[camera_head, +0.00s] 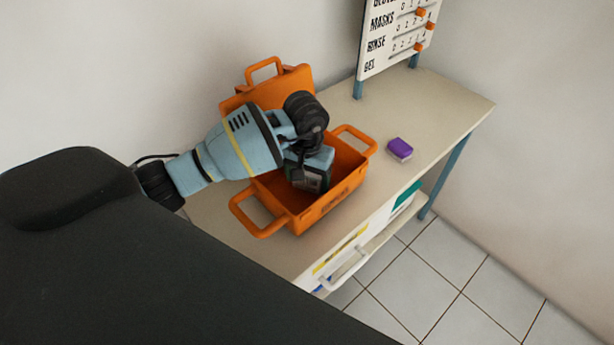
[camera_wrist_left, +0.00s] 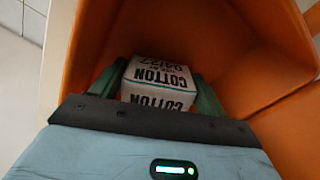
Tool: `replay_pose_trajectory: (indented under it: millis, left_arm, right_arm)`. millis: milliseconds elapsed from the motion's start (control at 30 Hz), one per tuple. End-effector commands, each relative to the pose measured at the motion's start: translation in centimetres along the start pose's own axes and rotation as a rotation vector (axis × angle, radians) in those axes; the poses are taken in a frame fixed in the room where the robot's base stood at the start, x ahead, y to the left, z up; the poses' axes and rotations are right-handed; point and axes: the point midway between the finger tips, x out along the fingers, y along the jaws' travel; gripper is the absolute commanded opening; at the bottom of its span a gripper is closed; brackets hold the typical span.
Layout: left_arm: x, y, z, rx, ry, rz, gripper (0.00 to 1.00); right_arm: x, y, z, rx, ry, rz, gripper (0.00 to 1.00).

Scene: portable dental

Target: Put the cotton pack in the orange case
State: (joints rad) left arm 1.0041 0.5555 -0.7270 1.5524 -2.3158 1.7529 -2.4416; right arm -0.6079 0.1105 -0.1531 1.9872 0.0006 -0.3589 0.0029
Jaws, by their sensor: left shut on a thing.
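The orange case (camera_head: 330,203) stands open on the table, its lid raised at the back. My left gripper (camera_head: 311,180) reaches down inside the case opening. In the left wrist view my left gripper (camera_wrist_left: 153,90) is shut on the white cotton pack (camera_wrist_left: 158,78), which has dark "COTTON" lettering. Orange case walls (camera_wrist_left: 240,55) surround the pack in that view. The pack is mostly hidden by the gripper in the head view, and I cannot tell whether it touches the case floor. My right gripper is not in view.
A purple box (camera_head: 399,149) lies on the table (camera_head: 440,107) right of the case. A white sign board (camera_head: 398,35) with orange sliders stands at the back. The case handles (camera_head: 257,217) stick out at its sides. The table's front edge is close to the case.

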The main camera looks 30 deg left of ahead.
Motion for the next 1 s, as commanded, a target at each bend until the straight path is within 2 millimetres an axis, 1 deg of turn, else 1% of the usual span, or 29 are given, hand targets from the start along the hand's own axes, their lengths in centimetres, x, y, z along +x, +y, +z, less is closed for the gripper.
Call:
replay_pose_trajectory:
  millis: [200, 233, 367, 400, 633, 733, 867, 1000]
  left_arm:
    - [0.5, -0.1, 0.1, 0.001, -0.002, -0.002, 0.52]
    - [0.5, 0.0, 0.1, 0.001, -0.002, -0.001, 0.77]
    - [0.4, 0.0, 0.0, 0.001, -0.001, -0.001, 0.94]
    - [0.4, 0.0, 0.0, 0.001, -0.001, -0.001, 0.96]
    - [0.3, 0.0, 0.0, 0.001, -0.001, 0.000, 0.96]
    - [-0.1, 0.0, 0.0, 0.000, 0.001, 0.001, 0.96]
    - [-1.5, -0.1, -0.1, 0.001, 0.004, -0.001, 0.96]
    - [-4.1, -0.1, -0.1, 0.002, 0.005, -0.001, 0.96]
  right_arm:
    - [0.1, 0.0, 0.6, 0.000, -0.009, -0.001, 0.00]
    - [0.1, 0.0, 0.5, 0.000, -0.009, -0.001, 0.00]
    - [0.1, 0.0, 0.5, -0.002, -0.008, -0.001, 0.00]
    - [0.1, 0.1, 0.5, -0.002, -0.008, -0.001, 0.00]
    - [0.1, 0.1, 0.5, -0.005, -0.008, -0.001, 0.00]
    - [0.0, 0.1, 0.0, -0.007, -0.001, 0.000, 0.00]
    - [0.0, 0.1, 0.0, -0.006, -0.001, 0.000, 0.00]
    - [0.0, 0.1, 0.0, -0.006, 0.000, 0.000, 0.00]
